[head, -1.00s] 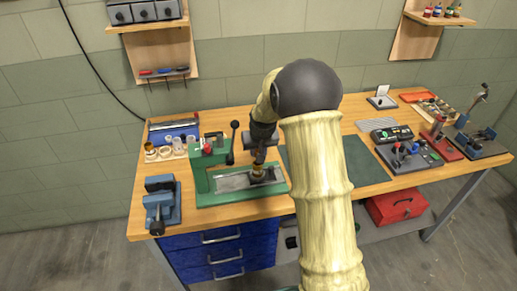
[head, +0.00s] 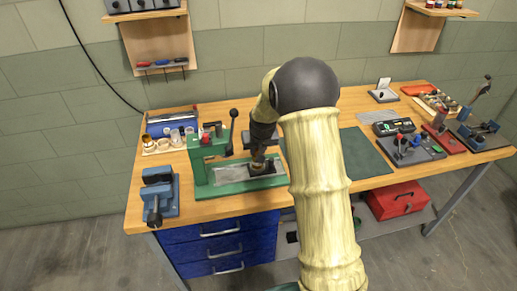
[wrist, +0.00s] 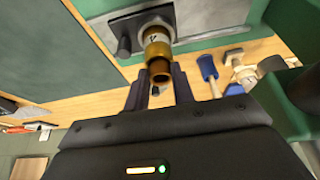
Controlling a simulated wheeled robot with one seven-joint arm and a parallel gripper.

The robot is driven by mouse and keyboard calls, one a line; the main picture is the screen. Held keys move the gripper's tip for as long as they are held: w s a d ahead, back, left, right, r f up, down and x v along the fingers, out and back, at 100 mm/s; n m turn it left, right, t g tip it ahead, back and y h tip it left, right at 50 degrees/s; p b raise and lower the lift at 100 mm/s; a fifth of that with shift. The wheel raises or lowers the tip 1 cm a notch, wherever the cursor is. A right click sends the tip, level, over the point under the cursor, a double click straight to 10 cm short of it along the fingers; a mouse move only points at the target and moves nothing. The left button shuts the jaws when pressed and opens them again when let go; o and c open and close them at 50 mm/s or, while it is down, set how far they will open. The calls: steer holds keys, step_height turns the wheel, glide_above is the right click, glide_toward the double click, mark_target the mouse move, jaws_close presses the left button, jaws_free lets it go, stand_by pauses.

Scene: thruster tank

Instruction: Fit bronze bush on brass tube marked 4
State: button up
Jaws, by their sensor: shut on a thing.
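My gripper (wrist: 160,90) is shut on the bronze bush (wrist: 160,72), a short brown ring between the fingertips in the wrist view. Just beyond it is the brass tube (wrist: 156,40), with a white label reading 4, upright in a dark base plate. The bush lines up closely with the tube's end; I cannot tell whether it touches or sits around it. In the head view my gripper (head: 258,160) is low over the green press's bed, and my arm and fingers hide most of the tube and bush.
The green press (head: 205,150) with its dark lever stands left of my gripper. A blue vise (head: 158,195) is at the front left. Several rings and cups stand on a tray (head: 165,146) behind. A dark green mat (head: 365,160) lies right of my arm.

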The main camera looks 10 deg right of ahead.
steer(key=shift+f, duration=0.1)
steer(key=o, duration=1.1)
steer(key=shift+c, duration=0.2)
steer(key=b+v, duration=0.1)
steer(key=v, duration=1.6)
steer(key=shift+r+b, duration=0.25)
steer(key=shift+b, duration=0.1)
steer(key=s+f+g+p, duration=0.1)
steer(key=s+f, duration=0.4)
steer(key=s, duration=0.6)
steer(key=s+f+g+p, duration=0.1)
steer(key=s+f, duration=0.3)
steer(key=s, duration=0.7)
steer(key=shift+s+f, duration=0.2)
steer(key=shift+f, duration=0.2)
